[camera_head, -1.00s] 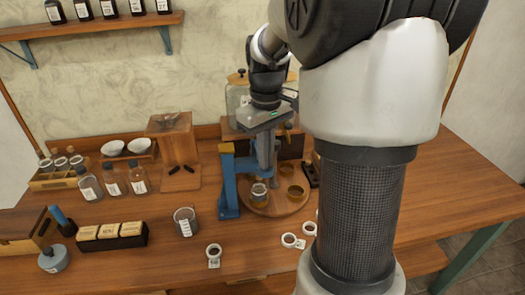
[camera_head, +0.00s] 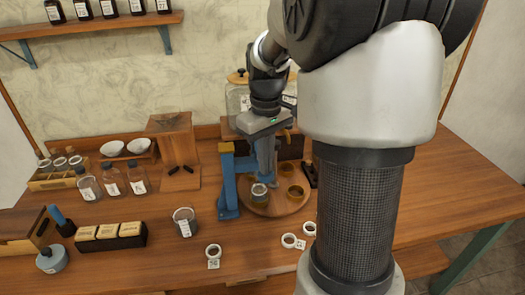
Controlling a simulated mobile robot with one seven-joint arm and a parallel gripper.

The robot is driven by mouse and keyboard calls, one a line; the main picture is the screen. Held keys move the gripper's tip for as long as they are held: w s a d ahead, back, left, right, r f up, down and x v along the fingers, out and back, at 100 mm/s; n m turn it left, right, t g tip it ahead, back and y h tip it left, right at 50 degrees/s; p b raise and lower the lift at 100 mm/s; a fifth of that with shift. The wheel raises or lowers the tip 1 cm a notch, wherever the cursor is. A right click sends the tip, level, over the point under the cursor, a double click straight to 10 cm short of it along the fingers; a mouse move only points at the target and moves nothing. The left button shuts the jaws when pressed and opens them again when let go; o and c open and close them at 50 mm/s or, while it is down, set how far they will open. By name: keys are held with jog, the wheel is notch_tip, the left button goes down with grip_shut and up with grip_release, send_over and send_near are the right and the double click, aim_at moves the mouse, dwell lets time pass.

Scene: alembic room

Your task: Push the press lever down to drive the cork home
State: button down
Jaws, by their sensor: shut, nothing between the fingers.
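The blue press (camera_head: 228,182) stands upright at the left edge of a round wooden turntable (camera_head: 291,207) on the workbench. A blue part of it, apparently the lever (camera_head: 245,164), reaches right toward my gripper. My gripper (camera_head: 266,172) points down over the turntable, its fingers shut and empty. It is close to the blue part; I cannot tell whether they touch. A small glass vessel with a pale top (camera_head: 259,193) stands on the turntable below my gripper. The cork cannot be made out.
Empty round holders sit on the turntable's right. A large lidded jar (camera_head: 237,97) stands behind. My arm hides the bench's right middle.

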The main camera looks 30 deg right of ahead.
jog(key=shift+f, duration=0.1)
jog(key=shift+f+b, duration=0.3)
jog(key=shift+f, duration=0.15)
jog(key=shift+r, duration=0.1)
dwell(0.7)
notch_tip(320, 180, up, 10)
jog(key=p, duration=0.8)
